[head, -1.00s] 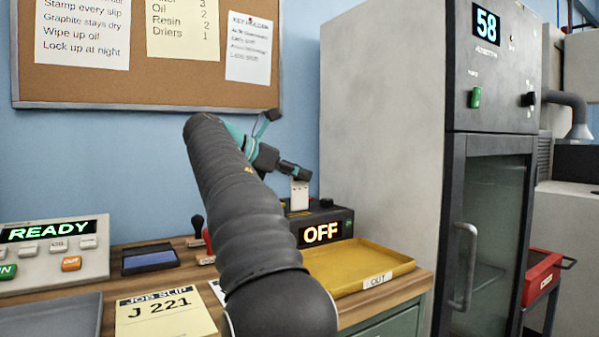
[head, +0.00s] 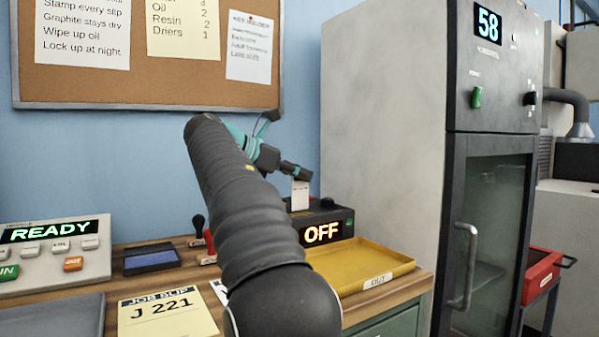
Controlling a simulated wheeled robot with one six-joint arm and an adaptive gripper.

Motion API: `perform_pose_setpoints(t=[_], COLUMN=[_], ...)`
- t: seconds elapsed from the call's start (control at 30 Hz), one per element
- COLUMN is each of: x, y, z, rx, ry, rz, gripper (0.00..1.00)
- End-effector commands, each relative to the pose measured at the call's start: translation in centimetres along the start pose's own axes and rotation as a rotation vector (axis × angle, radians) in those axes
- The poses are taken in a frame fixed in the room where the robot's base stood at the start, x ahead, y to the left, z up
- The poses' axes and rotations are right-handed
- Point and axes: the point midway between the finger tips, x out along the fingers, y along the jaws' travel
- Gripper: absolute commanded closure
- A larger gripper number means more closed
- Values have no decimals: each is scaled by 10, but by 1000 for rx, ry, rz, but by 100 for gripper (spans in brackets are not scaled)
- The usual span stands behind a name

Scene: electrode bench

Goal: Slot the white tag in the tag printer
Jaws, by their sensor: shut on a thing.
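The white tag (head: 300,195) is upright, held at the tip of my gripper (head: 298,175). My gripper is shut on its upper edge. The tag printer (head: 335,222) is a dark box with a lit OFF display, at the back of the bench. The lower end of the tag meets the top of the printer in the picture; I cannot tell whether it is in the slot or just behind or above it. My arm hides the printer's left part.
A yellow OUT tray (head: 365,262) lies in front of the printer. A tall grey cabinet (head: 385,130) reading 58 stands close on the right. Stamps (head: 199,228), a blue ink pad (head: 151,259), a job slip (head: 165,315) and a READY panel (head: 50,255) are on the left.

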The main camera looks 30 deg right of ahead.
Motion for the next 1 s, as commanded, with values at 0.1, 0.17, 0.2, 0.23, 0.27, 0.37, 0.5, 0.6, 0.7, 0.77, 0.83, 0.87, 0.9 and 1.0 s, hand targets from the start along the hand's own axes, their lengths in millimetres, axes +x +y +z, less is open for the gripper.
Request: perform_pose_setpoints(t=[0.1, 0.17, 0.2, 0.23, 0.27, 0.37, 0.5, 0.6, 0.7, 0.77, 0.83, 0.87, 0.9, 1.0], x=[0, 0, 0, 0, 0, 0, 0, 1, 2, 2, 3, 3, 3, 4], y=[0, 0, 0, 0, 0, 0, 0, 0, 0, 0, 0, 0, 0, 0], z=[0, 0, 0, 0, 0, 0, -1, -3, -4, -5, -6, -7, -7, -9], rx=[0, 0, 0, 0, 0, 0, 0, -1, -1, -1, -1, -1, -1, -1], ry=[0, 0, 0, 0, 0, 0, 0, 0, 0, 0, 0, 0, 0, 0], rz=[0, 0, 0, 0, 0, 0, 0, 0, 0, 0, 0, 0, 0, 1], gripper=[100, 100, 100, 100, 100, 100, 100, 100, 100, 100, 100, 100, 100, 100])
